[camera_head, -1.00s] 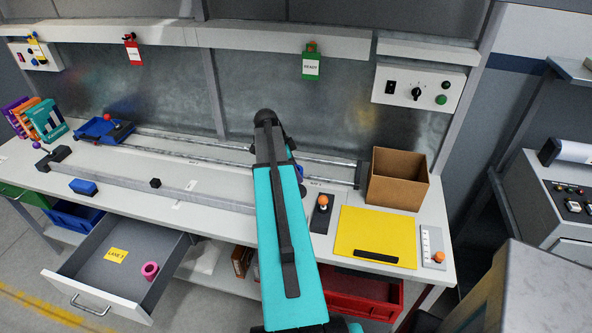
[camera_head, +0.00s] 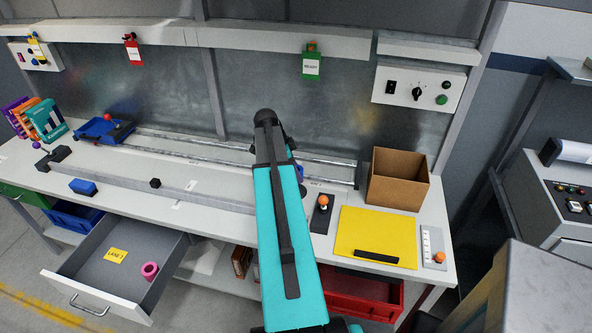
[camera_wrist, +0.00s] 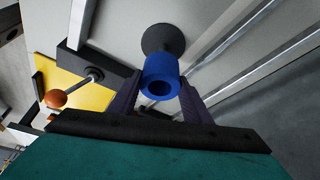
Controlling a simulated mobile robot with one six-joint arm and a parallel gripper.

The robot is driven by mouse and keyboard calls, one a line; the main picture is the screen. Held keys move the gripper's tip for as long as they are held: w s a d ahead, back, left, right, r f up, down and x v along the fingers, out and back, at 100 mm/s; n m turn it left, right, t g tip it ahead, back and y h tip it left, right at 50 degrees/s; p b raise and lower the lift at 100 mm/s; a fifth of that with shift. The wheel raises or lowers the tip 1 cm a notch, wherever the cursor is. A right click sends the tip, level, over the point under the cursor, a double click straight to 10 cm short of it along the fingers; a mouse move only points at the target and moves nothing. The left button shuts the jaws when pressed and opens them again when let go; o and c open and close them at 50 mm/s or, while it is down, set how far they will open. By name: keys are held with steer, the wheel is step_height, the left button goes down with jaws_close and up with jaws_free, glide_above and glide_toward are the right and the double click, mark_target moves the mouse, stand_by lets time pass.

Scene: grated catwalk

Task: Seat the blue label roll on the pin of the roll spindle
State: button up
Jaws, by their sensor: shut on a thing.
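The blue label roll (camera_wrist: 160,77) is between the two dark fingers of my gripper (camera_wrist: 161,82) in the wrist view, and the gripper is shut on it. Its open end faces the camera and its bore looks dark. Just beyond it is a dark round base with a short post, which looks like the roll spindle (camera_wrist: 157,37). The roll overlaps the post in the picture; I cannot tell whether the pin is inside the bore. In the head view my arm hides the gripper and most of this spot.
A lever with an orange knob (camera_wrist: 55,98) and a yellow mat stand near the gripper. The head view shows a cardboard box (camera_head: 398,180), rails (camera_head: 240,150) behind my arm, and an open drawer (camera_head: 85,272) with a pink roll (camera_head: 150,270). A blue block (camera_head: 83,187) lies on the bench.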

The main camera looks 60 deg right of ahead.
steer(key=shift+f+b, duration=1.95)
steer(key=shift+f, duration=1.05)
steer(key=o, duration=1.5)
steer(key=shift+o, duration=0.2)
steer(key=shift+r, duration=0.15)
steer(key=shift+r+p, duration=1.7)
steer(key=shift+r, duration=2.2)
